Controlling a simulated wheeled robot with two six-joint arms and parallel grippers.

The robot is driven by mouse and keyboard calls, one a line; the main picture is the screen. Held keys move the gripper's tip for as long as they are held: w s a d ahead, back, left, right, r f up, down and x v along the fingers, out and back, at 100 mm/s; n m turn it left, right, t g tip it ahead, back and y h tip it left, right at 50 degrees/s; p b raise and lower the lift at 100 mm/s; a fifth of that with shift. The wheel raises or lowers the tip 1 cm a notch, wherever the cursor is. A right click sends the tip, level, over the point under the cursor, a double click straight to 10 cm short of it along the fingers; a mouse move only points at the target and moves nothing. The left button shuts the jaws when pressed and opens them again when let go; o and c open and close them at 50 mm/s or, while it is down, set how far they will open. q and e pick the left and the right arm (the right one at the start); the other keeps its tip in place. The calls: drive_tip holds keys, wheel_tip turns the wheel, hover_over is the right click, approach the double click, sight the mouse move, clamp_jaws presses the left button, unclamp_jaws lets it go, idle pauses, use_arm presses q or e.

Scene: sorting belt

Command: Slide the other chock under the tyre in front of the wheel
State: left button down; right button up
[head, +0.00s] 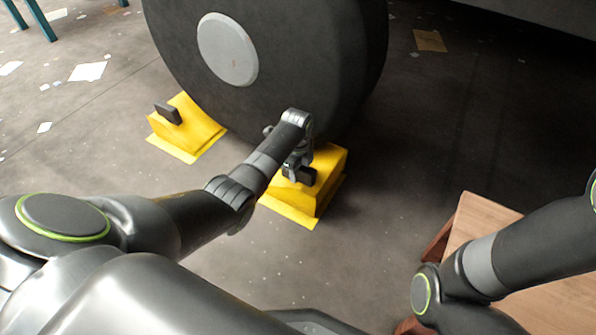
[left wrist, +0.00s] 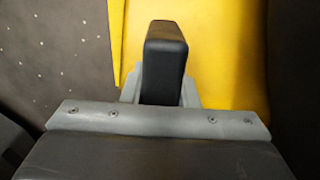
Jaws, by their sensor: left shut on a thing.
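A large dark tyre (head: 290,60) with a pale hub disc (head: 228,49) stands on the floor at the top middle of the head view. One yellow chock (head: 186,127) with a dark handle lies on the floor at the tyre's left side. The other yellow chock (head: 325,180) lies at the tyre's lower right, close to the tread; my arm hides whether they touch. My left gripper (head: 300,172) is shut on this chock's black handle, which also shows between the fingers in the left wrist view (left wrist: 165,62). My right gripper is out of view.
A wooden table or stool (head: 480,225) stands at the lower right, under my right arm. Paper scraps (head: 88,71) and a brown sheet (head: 430,40) lie on the grey floor. Green legs (head: 42,20) of some furniture show at the top left.

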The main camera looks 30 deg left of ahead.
use_arm(q)
drive_tip(key=shift+w+a, duration=0.15)
drive_tip(key=shift+a, duration=0.4)
drive_tip(key=shift+f, duration=0.25)
idle(0.8)
